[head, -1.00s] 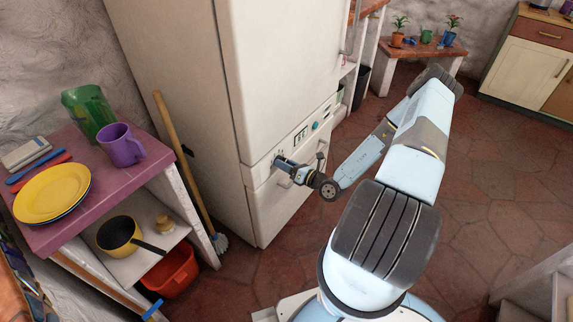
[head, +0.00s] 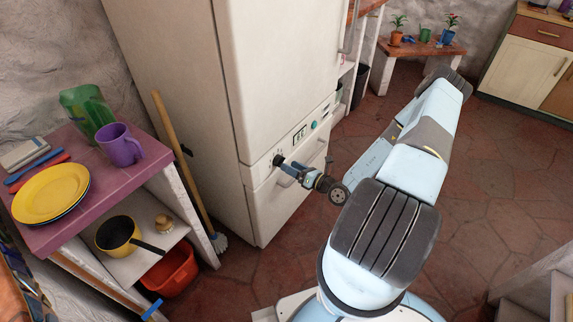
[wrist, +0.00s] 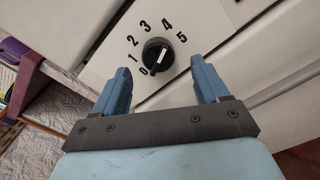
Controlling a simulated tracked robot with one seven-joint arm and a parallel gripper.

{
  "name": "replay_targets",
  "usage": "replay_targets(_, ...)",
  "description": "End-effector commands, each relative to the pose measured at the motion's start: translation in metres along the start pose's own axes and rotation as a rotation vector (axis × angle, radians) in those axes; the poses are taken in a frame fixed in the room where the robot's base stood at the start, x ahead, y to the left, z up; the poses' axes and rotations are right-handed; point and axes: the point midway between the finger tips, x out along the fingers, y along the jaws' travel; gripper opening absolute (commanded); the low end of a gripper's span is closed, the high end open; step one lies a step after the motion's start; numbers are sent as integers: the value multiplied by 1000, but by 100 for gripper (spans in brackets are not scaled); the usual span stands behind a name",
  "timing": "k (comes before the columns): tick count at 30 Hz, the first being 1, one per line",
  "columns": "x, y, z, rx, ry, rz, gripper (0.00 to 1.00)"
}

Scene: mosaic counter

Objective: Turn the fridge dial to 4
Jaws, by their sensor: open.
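The fridge dial (wrist: 158,54) is a round black knob on a pale panel, with the numbers 0 to 5 printed around it. In the head view the dial (head: 279,160) is a small dark spot on the fridge (head: 285,65) front. My gripper (wrist: 166,78) is open, its two blue fingers apart on either side below the dial. Nothing shows between them, and they appear clear of the knob. The gripper (head: 293,165) is just right of the dial in the head view.
A small display (head: 300,132) and a round teal button (head: 314,125) are on the panel near the dial. A broom (head: 176,150) and a purple-topped shelf (head: 120,175) stand left.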

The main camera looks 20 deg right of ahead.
Motion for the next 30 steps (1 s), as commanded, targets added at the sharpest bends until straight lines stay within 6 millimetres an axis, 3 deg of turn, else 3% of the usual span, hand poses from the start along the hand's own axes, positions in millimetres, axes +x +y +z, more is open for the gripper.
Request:
replay_targets(9, -63, -2, 1, -1, -1, -3, 74)
replay_targets(15, -89, -2, 1, -1, -2, -3, 74)
replay_targets(30, -98, -2, 0, -1, -1, -1, 74)
